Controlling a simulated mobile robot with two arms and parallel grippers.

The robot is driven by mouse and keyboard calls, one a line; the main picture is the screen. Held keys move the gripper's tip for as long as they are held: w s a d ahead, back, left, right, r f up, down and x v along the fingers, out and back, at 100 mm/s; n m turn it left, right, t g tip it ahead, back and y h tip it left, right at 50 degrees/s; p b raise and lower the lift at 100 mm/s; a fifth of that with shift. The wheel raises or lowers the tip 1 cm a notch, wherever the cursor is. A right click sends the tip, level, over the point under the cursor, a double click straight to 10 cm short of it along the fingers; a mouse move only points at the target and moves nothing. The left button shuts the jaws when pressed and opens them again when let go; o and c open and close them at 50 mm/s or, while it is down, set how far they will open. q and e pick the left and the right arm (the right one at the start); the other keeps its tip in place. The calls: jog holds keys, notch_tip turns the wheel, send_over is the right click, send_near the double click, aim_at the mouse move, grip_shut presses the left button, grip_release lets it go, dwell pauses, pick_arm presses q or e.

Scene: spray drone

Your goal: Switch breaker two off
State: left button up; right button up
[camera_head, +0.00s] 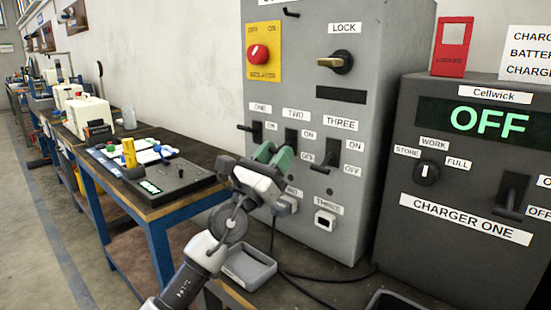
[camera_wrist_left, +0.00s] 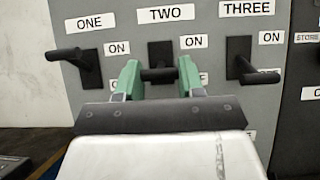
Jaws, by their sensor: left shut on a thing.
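Breaker two (camera_head: 291,136) is the middle of three black lever switches on the grey cabinet (camera_head: 300,70), under the label TWO (camera_head: 296,115). My left gripper (camera_head: 274,156) is at its front, with green fingers either side of the lever. In the left wrist view the gripper (camera_wrist_left: 160,78) is shut on the black lever handle (camera_wrist_left: 160,74) of breaker two. My right gripper is not in view.
Breaker one's lever (camera_head: 247,128) is up beside ON, close left. Breaker three's lever (camera_head: 322,168) is down by OFF, close right. Charger one (camera_head: 465,190) stands right, displaying OFF. A workbench (camera_head: 170,207) is left, and a grey tray (camera_head: 248,270) lies below.

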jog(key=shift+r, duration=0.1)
pick_arm(q)
jog(key=o, duration=0.9)
jog(key=b+v, duration=0.1)
jog(key=v, duration=1)
jog(key=shift+f, duration=0.1)
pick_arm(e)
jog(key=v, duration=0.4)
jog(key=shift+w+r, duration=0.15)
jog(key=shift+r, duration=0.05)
pick_arm(q)
jog(key=shift+o, duration=0.2)
